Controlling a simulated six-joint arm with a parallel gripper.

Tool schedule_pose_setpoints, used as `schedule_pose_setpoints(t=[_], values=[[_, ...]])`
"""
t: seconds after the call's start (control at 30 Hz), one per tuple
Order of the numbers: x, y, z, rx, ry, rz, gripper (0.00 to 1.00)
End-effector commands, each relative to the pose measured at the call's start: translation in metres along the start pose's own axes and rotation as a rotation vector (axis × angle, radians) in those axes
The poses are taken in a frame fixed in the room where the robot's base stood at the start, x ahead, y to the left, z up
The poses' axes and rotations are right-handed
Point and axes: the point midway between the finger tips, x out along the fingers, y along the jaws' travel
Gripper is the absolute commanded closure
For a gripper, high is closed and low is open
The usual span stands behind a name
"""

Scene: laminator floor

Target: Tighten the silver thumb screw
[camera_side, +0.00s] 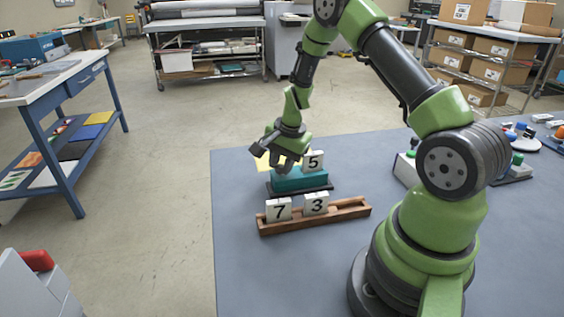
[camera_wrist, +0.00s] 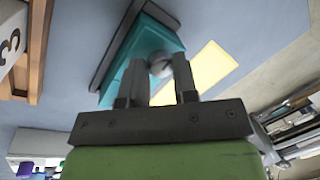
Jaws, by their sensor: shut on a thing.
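My gripper (camera_side: 286,166) is pointed down at the teal block (camera_side: 300,180), which sits on a dark base on the blue-grey table. In the wrist view, my gripper's two fingers (camera_wrist: 160,80) are closed around a small round silver thumb screw (camera_wrist: 159,66) on the teal block (camera_wrist: 150,45). Part of the screw is hidden between the fingers. In the side view the fingers hide the screw. A white tile marked 5 (camera_side: 314,161) stands at the teal block, on its right.
A wooden rack (camera_side: 345,211) with white tiles marked 7 (camera_side: 278,209) and 3 (camera_side: 316,203) lies in front of the block. A yellow sheet (camera_side: 264,161) lies behind it. A device with coloured buttons (camera_side: 407,168) stands to the right. The table's left front is clear.

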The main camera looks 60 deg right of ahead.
Motion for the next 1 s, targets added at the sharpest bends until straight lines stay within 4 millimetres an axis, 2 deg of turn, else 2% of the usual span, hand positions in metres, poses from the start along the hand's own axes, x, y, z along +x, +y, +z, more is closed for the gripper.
schedule_pose_setpoints(t=[0.63,0.67,0.73,0.77,1.0], values=[[-0.0002,-0.0002,0.0003,0.046,0.01,0.0,0.97],[-0.0002,-0.0002,0.0003,0.046,0.01,0.0,0.66],[-0.0002,-0.0002,0.0003,0.046,0.01,0.0,0.5],[-0.0002,-0.0002,0.0002,0.046,0.01,0.0,0.47],[-0.0003,-0.0001,0.0002,0.045,0.009,0.0,0.47]])
